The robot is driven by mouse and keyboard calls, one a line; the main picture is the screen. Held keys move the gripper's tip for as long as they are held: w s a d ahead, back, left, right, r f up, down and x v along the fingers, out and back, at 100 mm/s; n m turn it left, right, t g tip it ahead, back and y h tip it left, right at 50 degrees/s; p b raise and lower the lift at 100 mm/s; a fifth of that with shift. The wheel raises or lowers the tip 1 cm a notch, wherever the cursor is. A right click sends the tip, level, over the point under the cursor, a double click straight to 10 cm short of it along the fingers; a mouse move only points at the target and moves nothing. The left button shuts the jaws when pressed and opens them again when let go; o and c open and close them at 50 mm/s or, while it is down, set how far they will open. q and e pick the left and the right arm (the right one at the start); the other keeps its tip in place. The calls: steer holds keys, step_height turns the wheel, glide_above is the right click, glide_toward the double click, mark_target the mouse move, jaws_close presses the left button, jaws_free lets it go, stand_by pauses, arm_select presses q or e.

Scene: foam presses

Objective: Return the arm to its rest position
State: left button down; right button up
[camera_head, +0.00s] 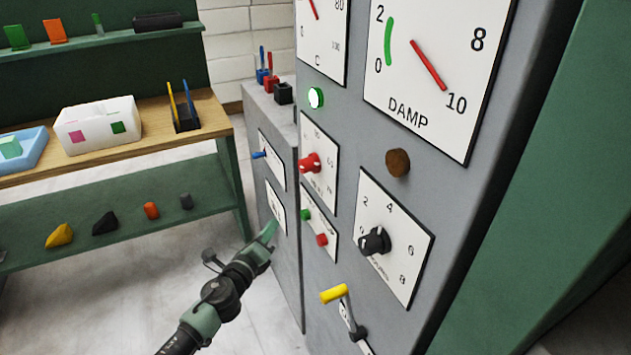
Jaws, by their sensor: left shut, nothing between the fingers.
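My left arm comes in from the bottom of the picture. Its gripper (270,232) is shut and empty, in front of the lower part of the grey press cabinet (385,290). It appears apart from the panel, though the exact gap is hard to judge. Near it on the panel are a small green button (305,214) and a red button (321,240). A yellow-handled lever (334,293) is at the lower right. My right gripper is not in view.
A wooden-topped bench (130,142) stands at the left, with a white box (98,122) and a blue tray (24,148) on it. Its lower shelf (120,236) holds several small pieces. The floor (120,310) between bench and cabinet is clear. A DAMP gauge (435,70) is on the cabinet.

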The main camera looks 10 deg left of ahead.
arm_select(q)
steer(key=s+a+f+n+g+y, duration=0.1)
steer(key=s+a+f+n+g, duration=0.3)
steer(key=s+f, duration=0.6)
steer(key=s+f+n+g+y, duration=0.15)
steer(key=s+f+n, duration=0.4)
steer(key=f, duration=0.85)
steer(key=s+a+f+n+g+y, duration=0.1)
steer(key=s+f+n+g, duration=0.35)
steer(key=f, duration=0.75)
steer(key=s+f+n+g, duration=0.2)
steer(key=s+f+n, duration=0.2)
steer(key=s, duration=0.8)
steer(key=s+d+f+n+g, duration=0.1)
steer(key=s+f+n, duration=0.3)
steer(key=s, duration=0.9)
steer(key=s+d+f+n+g, duration=0.1)
steer(key=s+f+n+g, duration=0.2)
steer(key=s, duration=1)
step_height(320, 180, down, 3)
steer(key=shift+s+d+f+n, duration=0.15)
steer(key=shift+d+n, duration=0.1)
steer(key=shift+n, duration=0.15)
steer(key=shift+h, duration=0.25)
